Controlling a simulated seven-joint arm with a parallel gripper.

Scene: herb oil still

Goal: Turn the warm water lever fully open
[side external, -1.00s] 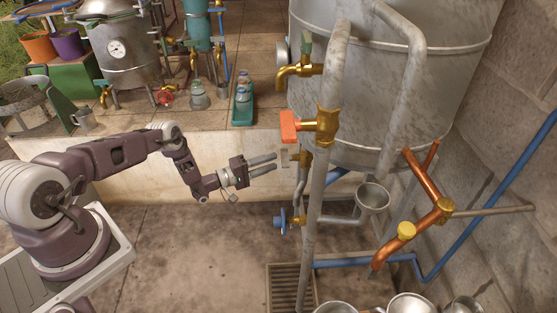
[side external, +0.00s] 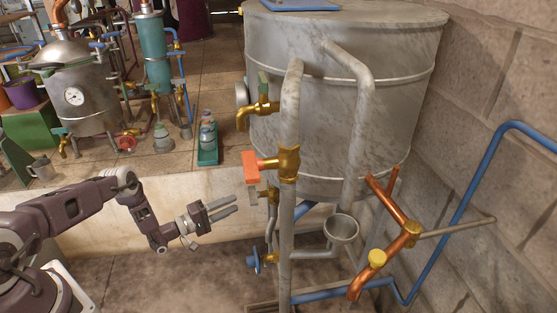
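An orange-red lever handle (side external: 251,167) sits on a brass valve (side external: 288,163) on the grey upright pipe in front of the metal tank. It may be the warm water lever; no label is readable. A pale grey handle (side external: 253,195) hangs just below it. A green-handled brass tap (side external: 262,108) is higher up, and a blue handwheel (side external: 253,260) is lower down. My gripper (side external: 235,204) is below and left of the orange-red handle, pointing right. Its two fingers are apart with nothing between them, and it appears clear of the handles.
The grey tank (side external: 335,110) stands behind the pipes. A green tray (side external: 207,157) with bottles is on the ledge behind. Floor below my gripper is clear.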

